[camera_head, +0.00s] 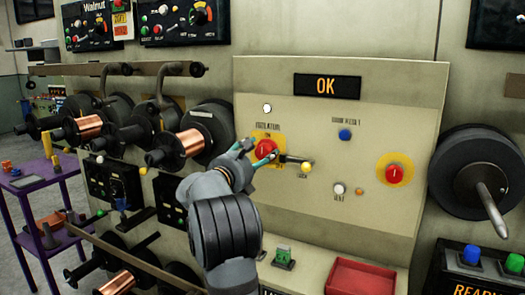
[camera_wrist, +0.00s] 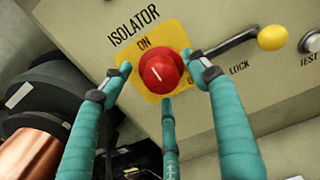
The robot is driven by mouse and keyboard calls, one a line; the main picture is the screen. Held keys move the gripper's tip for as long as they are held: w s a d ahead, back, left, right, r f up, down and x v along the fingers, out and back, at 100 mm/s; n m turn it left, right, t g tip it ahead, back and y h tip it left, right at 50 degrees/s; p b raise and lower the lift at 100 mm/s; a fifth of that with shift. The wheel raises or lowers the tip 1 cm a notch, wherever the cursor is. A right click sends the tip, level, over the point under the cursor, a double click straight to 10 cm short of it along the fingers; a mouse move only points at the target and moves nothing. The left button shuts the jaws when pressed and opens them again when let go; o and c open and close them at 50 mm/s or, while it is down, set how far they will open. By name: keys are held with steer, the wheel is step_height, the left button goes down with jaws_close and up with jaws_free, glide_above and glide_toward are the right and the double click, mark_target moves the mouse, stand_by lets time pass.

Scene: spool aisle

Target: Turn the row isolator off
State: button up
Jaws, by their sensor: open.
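The row isolator is a red round knob (camera_head: 265,147) on a yellow plate, on the beige panel under the OK display. In the wrist view the red knob (camera_wrist: 162,72) carries a short slanted white mark. The word ISOLATOR is printed above it and ON is on the plate (camera_wrist: 150,32). Another label at the plate's lower right is mostly hidden by a finger. My gripper (camera_head: 259,153) is at the knob. In the wrist view its teal fingers (camera_wrist: 163,78) are open, spread left, right and below the knob; I cannot tell whether any touches it.
A lever with a yellow ball (camera_wrist: 272,38), labelled LOCK, sticks out close right of my gripper. A second red knob (camera_head: 395,174), a blue button (camera_head: 345,134) and a red tray (camera_head: 367,278) are farther right. Copper spools (camera_head: 180,146) project at left.

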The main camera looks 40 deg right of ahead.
steer(key=shift+x, duration=1.2)
steer(key=shift+a, duration=0.1)
steer(key=shift+c, duration=1.2)
steer(key=shift+r, duration=0.1)
steer(key=c, duration=0.9)
